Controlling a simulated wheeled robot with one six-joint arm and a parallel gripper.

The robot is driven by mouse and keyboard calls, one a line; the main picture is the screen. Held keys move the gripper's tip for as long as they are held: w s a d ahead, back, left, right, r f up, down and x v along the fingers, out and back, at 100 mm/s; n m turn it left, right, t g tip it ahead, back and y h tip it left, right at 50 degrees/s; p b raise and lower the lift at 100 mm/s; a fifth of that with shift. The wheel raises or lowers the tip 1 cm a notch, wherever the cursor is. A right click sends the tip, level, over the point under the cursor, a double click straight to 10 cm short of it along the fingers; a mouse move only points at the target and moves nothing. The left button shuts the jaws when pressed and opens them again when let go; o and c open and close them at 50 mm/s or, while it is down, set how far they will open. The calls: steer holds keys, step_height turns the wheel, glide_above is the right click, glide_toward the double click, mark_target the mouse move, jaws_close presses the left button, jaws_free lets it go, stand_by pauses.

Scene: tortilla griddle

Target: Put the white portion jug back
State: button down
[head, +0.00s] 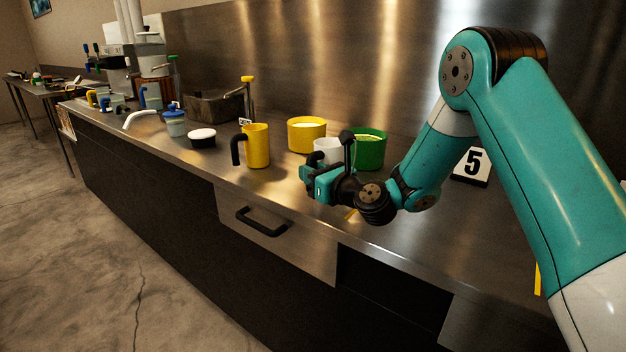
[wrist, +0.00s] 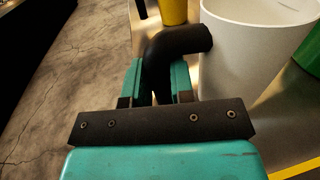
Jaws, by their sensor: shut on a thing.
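The white portion jug (head: 327,147) is at the counter's front edge, partly hidden by my gripper in the head view. In the wrist view the white jug (wrist: 252,45) stands at the upper right, with its black handle (wrist: 178,45) curving toward me. My gripper (head: 318,181) is shut on this handle, and its teal fingers (wrist: 156,82) show on both sides of it in the wrist view. The jug looks upright. I cannot tell whether its base touches the counter.
A yellow jug (head: 257,147) with a black handle stands to the left. A yellow tub (head: 306,134) and a green tub (head: 370,150) stand behind. A drawer (head: 277,232) is below the counter front.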

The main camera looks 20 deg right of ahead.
steer(key=shift+f, duration=0.3)
steer(key=shift+f, duration=0.15)
steer(key=c, duration=1)
jaws_free()
steer(key=shift+f+b, duration=0.15)
steer(key=shift+b, duration=0.2)
steer(key=shift+s+d+f+b, duration=0.1)
steer(key=shift+s+d+b, duration=0.05)
steer(key=shift+s+b, duration=0.15)
steer(key=b+v, duration=0.3)
steer(key=v, duration=0.2)
steer(key=b+v, duration=0.2)
steer(key=v, duration=0.3)
steer(key=r+b+v, duration=0.1)
steer(key=b+v, duration=0.2)
steer(key=v, duration=0.2)
steer(key=shift+b, duration=0.35)
steer(key=s+b, duration=0.1)
steer(key=b, duration=0.2)
steer(key=shift+s+d+r, duration=0.25)
steer(key=shift+s+r, duration=0.05)
steer(key=shift+s, duration=0.1)
